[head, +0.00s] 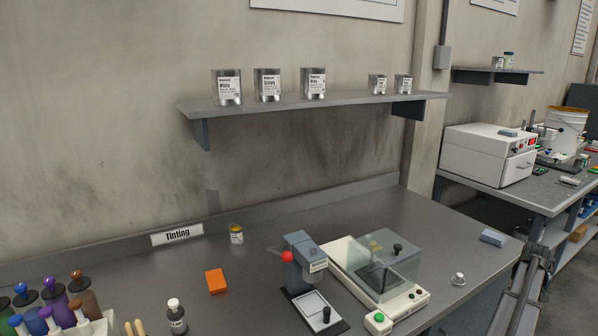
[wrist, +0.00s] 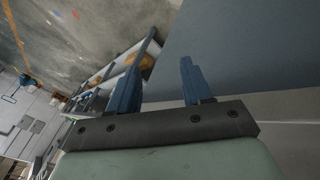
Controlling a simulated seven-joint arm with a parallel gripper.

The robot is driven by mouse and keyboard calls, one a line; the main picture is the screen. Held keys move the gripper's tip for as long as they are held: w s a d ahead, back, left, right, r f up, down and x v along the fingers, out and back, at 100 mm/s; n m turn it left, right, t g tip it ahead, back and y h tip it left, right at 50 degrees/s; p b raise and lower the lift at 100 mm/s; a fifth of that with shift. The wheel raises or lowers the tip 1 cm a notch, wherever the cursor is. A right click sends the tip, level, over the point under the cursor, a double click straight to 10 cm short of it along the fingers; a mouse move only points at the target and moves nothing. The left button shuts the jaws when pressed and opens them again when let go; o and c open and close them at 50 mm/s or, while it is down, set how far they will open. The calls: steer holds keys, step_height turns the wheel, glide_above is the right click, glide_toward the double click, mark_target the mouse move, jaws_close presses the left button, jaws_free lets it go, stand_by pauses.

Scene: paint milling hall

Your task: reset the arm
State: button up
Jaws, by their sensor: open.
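My gripper (wrist: 160,66) shows in the wrist view as two blue fingers on a dark bar. The fingers stand well apart with nothing held between them. Behind the fingers are a plain blue-grey surface at the right and, at the left, the floor and shelving with orange-brown items, all tilted. In the head view I cannot make out the gripper on or above the tinting bench (head: 365,215).
A wall shelf (head: 345,101) holds several tins. The back right bench top is mostly clear.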

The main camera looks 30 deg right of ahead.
steer(key=s+a+f+g+y, duration=0.1)
steer(key=s+a+f+y, duration=0.1)
steer(key=s+f, duration=0.9)
steer(key=s+a+f+g+y, duration=0.2)
steer(key=s+f, duration=0.7)
steer(key=s, duration=0.5)
steer(key=a+f+y, duration=0.1)
steer(key=a+f, duration=0.4)
steer(key=f, duration=0.1)
steer(key=w+a+f+n+y, duration=0.1)
steer(key=w+a+f, duration=0.4)
steer(key=w+a, duration=0.75)
steer(key=w+a+f+n+y, duration=0.2)
steer(key=w+a+f, duration=0.45)
steer(key=a, duration=1.05)
steer(key=w+a+f+n+y, duration=0.1)
steer(key=w+a+f, duration=0.2)
steer(key=w+a, duration=1.05)
steer(key=a+f+g, duration=0.2)
steer(key=a, duration=1.8)
steer(key=s+a+n+g+h, duration=0.1)
steer(key=s+a, duration=0.3)
steer(key=a, duration=0.3)
steer(key=s+a+n+g+h, duration=0.1)
steer(key=s+a+h, duration=0.1)
steer(key=s+a, duration=0.3)
steer(key=shift+s+a+r+g, duration=0.25)
steer(key=shift+a+g, duration=0.15)
steer(key=shift+a, duration=0.8)
